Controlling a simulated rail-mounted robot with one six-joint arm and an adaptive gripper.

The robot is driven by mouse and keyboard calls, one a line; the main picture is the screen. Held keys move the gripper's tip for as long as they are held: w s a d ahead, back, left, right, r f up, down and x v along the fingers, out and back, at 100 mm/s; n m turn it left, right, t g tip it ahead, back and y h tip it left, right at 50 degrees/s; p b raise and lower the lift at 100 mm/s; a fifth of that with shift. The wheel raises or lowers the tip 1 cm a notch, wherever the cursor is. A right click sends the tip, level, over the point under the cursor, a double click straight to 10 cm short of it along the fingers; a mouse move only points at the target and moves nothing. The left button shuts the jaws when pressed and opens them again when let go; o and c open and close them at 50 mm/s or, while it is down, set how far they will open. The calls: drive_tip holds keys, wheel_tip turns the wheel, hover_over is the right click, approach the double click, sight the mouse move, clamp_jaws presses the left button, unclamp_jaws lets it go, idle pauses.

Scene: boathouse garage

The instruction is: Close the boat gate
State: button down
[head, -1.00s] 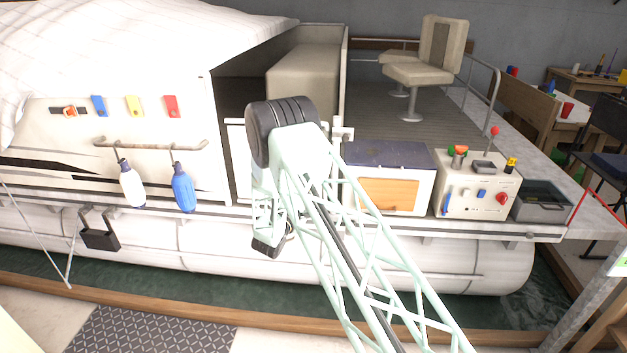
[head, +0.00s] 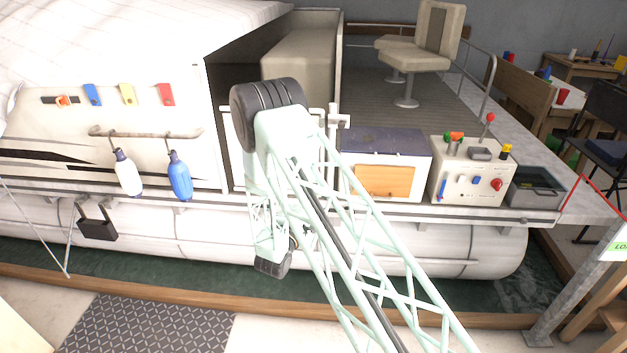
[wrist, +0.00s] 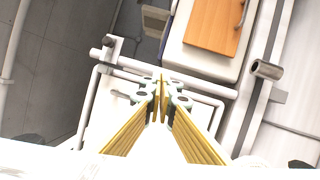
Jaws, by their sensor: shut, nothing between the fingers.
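The boat gate (wrist: 130,72) is a white tubular frame that crosses the middle of the wrist view, with a knobbed end post at upper left. In the head view, white rails and post tops (head: 335,122) that look like part of it show just right of my arm, which hides the rest. My gripper (wrist: 161,92) is shut and empty, with its fingertips over the gate's rails in the wrist view. I cannot tell whether they touch. A hollow grey tube end (wrist: 266,69) stands to the right of the gate.
A white cooler with an orange door (head: 385,180) and a control box (head: 468,172) stand on the deck right of my arm. Two bottles (head: 180,178) hang from a rail at left. The deck (head: 400,105) behind is mostly clear.

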drive_tip(key=shift+s+d+f, duration=0.1)
drive_tip(key=shift+s+d, duration=0.2)
drive_tip(key=shift+s, duration=0.2)
